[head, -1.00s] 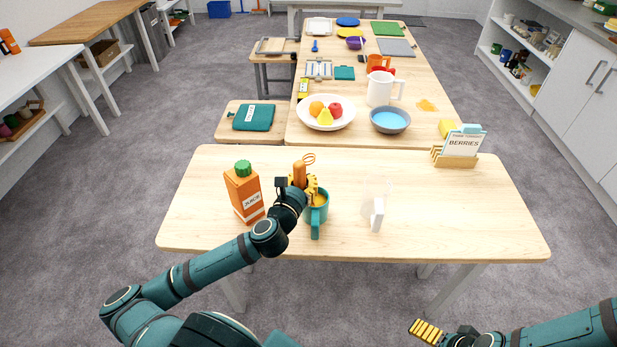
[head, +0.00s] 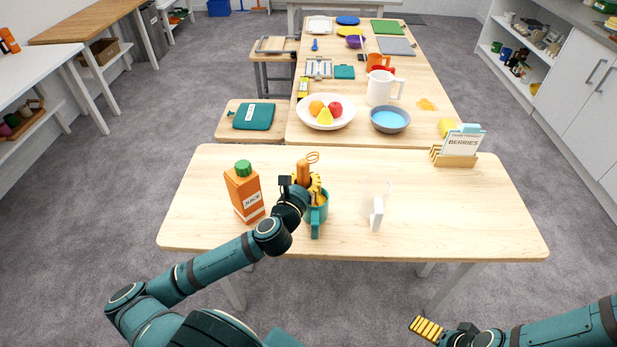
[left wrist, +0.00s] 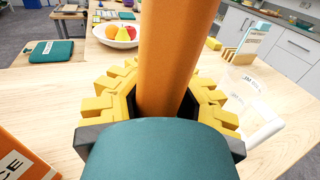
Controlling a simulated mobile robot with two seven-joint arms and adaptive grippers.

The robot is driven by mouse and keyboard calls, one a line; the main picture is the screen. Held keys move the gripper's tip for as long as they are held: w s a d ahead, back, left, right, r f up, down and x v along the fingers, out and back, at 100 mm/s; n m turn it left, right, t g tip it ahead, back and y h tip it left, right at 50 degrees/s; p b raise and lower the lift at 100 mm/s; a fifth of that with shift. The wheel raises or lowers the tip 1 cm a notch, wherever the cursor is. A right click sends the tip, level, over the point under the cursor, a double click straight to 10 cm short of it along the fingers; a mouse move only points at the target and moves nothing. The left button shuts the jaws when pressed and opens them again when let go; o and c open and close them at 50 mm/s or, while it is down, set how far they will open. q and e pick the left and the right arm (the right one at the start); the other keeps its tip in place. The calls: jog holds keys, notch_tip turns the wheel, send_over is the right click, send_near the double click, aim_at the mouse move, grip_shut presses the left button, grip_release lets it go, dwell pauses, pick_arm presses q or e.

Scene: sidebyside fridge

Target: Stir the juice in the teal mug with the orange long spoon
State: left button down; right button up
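The teal mug (head: 318,217) stands on the near table, its handle toward me. Some orange juice shows inside its rim. The orange long spoon (head: 303,172) stands upright at the mug, with a loop at its top end; its lower end is hidden. My left gripper (head: 315,186) is at the mug's rim with its yellow fingers around the spoon's handle. In the left wrist view the thick orange handle (left wrist: 168,60) runs between the yellow fingers on both sides. My right gripper (head: 427,329) is low at the front right, away from the table; its yellow fingers show side-on.
An orange juice carton (head: 244,192) with a green cap stands left of the mug. A berries card holder (head: 457,158) is at the far right. The table's right half is mostly clear.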

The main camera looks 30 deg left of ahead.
aim_at(308, 154)
pick_arm(q)
notch_tip(308, 154, up, 2)
jog(key=shift+r+p, duration=0.15)
jog(key=shift+p, duration=0.75)
jog(key=shift+r+p, duration=2.85)
jog(key=shift+r, duration=0.35)
notch_tip(308, 154, up, 3)
jog(key=p, duration=0.2)
jog(key=shift+f+p, duration=0.1)
jog(key=shift+p, duration=0.2)
jog(key=shift+r+p, duration=0.4)
jog(key=shift+r, duration=0.7)
jog(key=shift+f, duration=0.1)
